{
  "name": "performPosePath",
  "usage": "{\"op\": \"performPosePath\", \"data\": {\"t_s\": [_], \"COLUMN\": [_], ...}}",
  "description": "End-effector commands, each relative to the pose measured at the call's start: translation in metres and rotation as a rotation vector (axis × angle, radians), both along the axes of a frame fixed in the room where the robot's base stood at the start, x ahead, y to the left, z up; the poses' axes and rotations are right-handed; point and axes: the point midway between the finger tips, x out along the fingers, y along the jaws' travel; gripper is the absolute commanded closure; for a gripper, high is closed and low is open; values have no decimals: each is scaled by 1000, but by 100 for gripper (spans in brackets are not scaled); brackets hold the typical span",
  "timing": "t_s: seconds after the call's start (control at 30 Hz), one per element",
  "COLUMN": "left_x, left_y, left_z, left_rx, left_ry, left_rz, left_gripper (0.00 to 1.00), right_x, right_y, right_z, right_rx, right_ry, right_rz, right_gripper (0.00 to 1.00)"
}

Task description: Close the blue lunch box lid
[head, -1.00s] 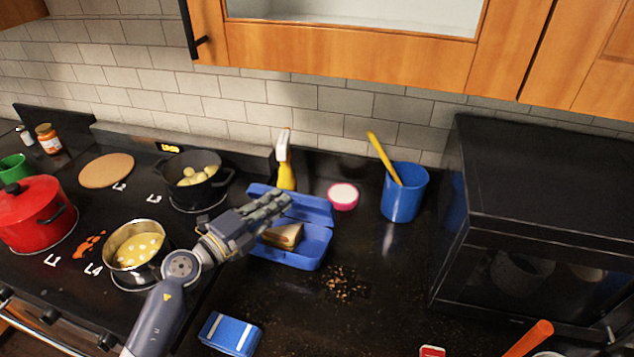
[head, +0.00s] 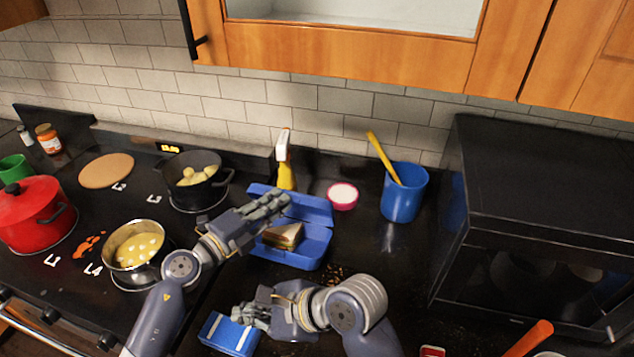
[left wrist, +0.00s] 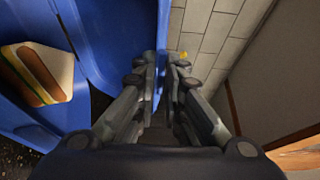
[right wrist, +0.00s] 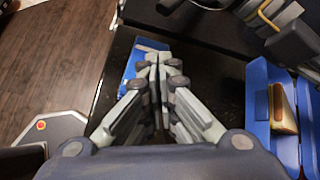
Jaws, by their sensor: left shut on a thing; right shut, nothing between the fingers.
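The blue lunch box (head: 304,259) stands open on the dark counter, with a sandwich (head: 283,236) inside. Its lid (head: 318,210) is tilted up at the back. My left gripper (head: 277,206) is at the lid and shut on its edge. In the left wrist view the blue lid (left wrist: 125,40) runs up to the fingers, and the sandwich (left wrist: 40,75) lies at the left. My right gripper (head: 240,316) is shut and empty, in front of the lunch box. In the right wrist view its fingertips (right wrist: 158,62) overlap a small blue item with white stripes (right wrist: 145,50); I cannot tell if they touch.
The small blue striped item (head: 226,336) lies at the front. A pot of potatoes (head: 195,180) and a steel pot (head: 137,247) stand left. A spray bottle (head: 285,165), a pink bowl (head: 342,196) and a blue cup (head: 404,195) stand behind. A black microwave (head: 550,220) is at right.

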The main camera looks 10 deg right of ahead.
Motion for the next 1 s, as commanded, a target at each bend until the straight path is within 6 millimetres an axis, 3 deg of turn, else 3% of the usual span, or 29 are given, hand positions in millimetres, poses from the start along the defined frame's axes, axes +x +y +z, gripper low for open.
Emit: {"op": "performPosePath", "data": {"t_s": [0.03, 0.2, 0.33, 0.4, 0.7, 1.0], "left_x": [0, 0, 0, 0, 0, 0], "left_y": [0, 1, 1, 1, 1, 1], "left_z": [-2, -2, -3, -3, -2, -2], "left_rx": [1, 1, 1, 1, 1, 1], "left_ry": [5, 5, 5, 5, 5, 5], "left_rz": [0, 0, 1, 1, 1, 1], "left_gripper": [100, 100, 100, 100, 100, 100], "right_x": [27, 99, 139, 156, 190, 206], "right_y": [-8, -43, -73, -86, -104, -122], "right_z": [20, 92, 163, 182, 168, 169], "right_rx": [-47, -196, -284, -408, -978, -1410], "right_ry": [-86, -343, -534, -617, -693, -640], "right_rz": [-37, -197, -343, -348, 29, 485], "right_gripper": [100, 100, 100, 100, 100, 100]}}
